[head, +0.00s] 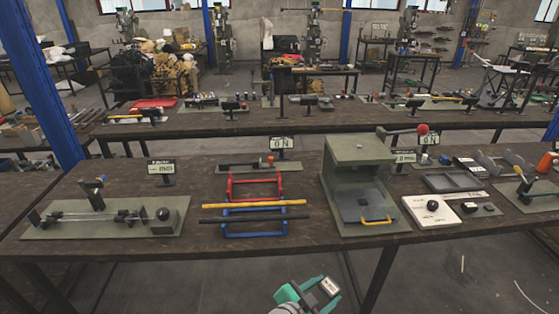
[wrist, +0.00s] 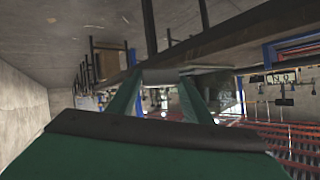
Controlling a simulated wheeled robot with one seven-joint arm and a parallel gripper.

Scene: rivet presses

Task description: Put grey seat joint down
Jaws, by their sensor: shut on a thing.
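My gripper (head: 318,292) is at the bottom centre of the head view, in front of the workbench and over the floor gap. Its green fingers also show in the wrist view (wrist: 162,82). They are shut on a small light-grey piece, the grey seat joint (wrist: 166,75), seen between the fingertips. Its shape is hard to make out, as the fingers cover part of it. The joint is apart from the bench.
The workbench (head: 150,245) holds a green base plate with a linkage (head: 105,218), a red and blue rack with bars (head: 255,205), a grey-green press (head: 362,185) and a white control box (head: 430,213). Bare wood shows between them. Another bench (head: 240,122) stands behind.

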